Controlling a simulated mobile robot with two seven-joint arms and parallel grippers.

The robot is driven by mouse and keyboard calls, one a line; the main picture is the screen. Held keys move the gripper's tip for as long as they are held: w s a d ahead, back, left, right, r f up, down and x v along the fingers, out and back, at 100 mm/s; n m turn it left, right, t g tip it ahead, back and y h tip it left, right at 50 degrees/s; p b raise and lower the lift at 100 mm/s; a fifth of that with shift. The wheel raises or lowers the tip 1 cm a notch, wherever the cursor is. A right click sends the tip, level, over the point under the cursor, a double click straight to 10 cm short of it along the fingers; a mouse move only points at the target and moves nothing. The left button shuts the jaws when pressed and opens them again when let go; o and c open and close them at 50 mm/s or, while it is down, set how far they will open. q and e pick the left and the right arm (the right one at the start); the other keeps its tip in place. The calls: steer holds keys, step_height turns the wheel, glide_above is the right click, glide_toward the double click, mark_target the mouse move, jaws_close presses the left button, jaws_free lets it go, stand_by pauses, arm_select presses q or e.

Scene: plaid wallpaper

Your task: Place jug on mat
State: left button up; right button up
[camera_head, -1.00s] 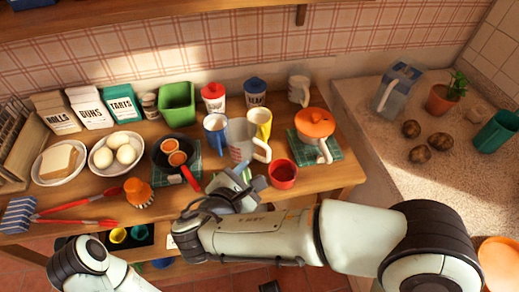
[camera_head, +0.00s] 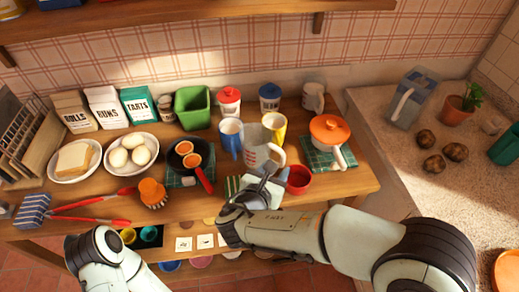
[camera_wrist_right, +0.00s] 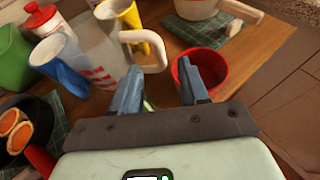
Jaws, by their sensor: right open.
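A clear measuring jug (camera_head: 257,158) with red marks and a white handle stands upright on the wooden table. It also shows in the right wrist view (camera_wrist_right: 95,55), its handle just beyond my fingertips. My right gripper (camera_head: 272,180) is open and empty in front of the jug, between its handle and a red cup (camera_head: 299,180); the wrist view shows both fingers apart (camera_wrist_right: 160,85). A green-and-white striped piece (camera_head: 233,186), perhaps a mat, is partly hidden by my right gripper. Checked green mats lie under the pan (camera_head: 172,180) and the orange-lidded pot (camera_head: 316,160). My left gripper is out of view.
A blue cup (camera_head: 230,137) and yellow cup (camera_head: 276,127) stand close behind the jug. The right counter holds a blue-grey pitcher (camera_head: 408,98) and several brown lumps.

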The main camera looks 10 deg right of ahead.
mark_target(282, 161)
steer(key=x, duration=0.4)
steer(key=shift+w+d+f, duration=0.1)
steer(key=shift+d, duration=0.05)
jaws_close()
